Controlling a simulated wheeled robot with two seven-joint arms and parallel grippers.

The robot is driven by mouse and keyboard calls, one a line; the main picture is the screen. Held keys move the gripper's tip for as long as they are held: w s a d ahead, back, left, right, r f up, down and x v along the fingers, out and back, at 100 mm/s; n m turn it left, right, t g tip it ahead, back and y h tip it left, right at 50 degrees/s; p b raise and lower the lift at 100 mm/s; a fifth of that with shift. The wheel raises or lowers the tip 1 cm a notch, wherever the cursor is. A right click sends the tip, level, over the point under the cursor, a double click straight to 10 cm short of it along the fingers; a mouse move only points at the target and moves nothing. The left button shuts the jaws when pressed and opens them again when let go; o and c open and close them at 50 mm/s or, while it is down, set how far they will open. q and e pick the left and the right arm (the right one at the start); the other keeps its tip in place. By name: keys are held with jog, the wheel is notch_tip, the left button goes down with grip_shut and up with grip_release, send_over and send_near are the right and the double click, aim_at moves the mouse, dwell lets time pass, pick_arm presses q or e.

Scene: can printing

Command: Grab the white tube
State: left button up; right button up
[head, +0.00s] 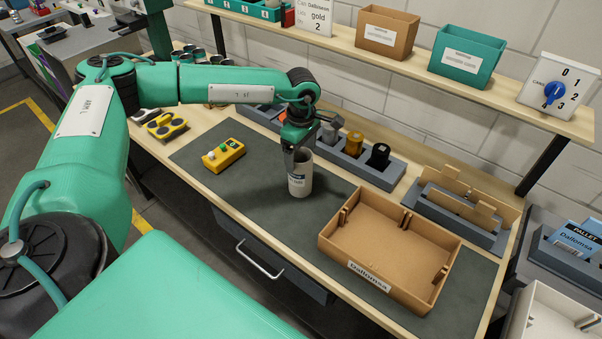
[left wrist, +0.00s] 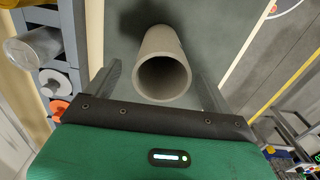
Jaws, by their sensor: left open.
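The white tube (head: 300,182) stands upright on the dark mat in the head view, with a printed label on its side. In the left wrist view its open round end (left wrist: 163,76) faces the camera, and it looks hollow and greyish. My left gripper (head: 298,150) is directly above the tube's top, pointing down. In the left wrist view its two fingers lie on either side of the tube, open, with gaps showing between them and its wall. My right gripper is not in view.
A brown cardboard tray (head: 330,243) labelled Dallonmsa lies right of the tube. A yellow button box (head: 222,155) sits to the left. Behind is a grey rack (head: 395,172) with grey, amber and black caps. The dark mat (head: 262,222) is clear in front of the tube.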

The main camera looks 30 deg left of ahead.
aim_at(300, 173)
pick_arm(q)
jog(key=shift+s+f+p, duration=0.15)
jog(key=shift+f+p, duration=0.25)
jog(key=shift+p, duration=0.05)
notch_tip(300, 173, down, 4)
jog(key=shift+a+r+p, duration=0.1)
jog(key=shift+r+p, duration=0.15)
jog(key=shift+p, duration=0.65)
jog(key=shift+f, duration=0.55)
jog(key=c, duration=1.1)
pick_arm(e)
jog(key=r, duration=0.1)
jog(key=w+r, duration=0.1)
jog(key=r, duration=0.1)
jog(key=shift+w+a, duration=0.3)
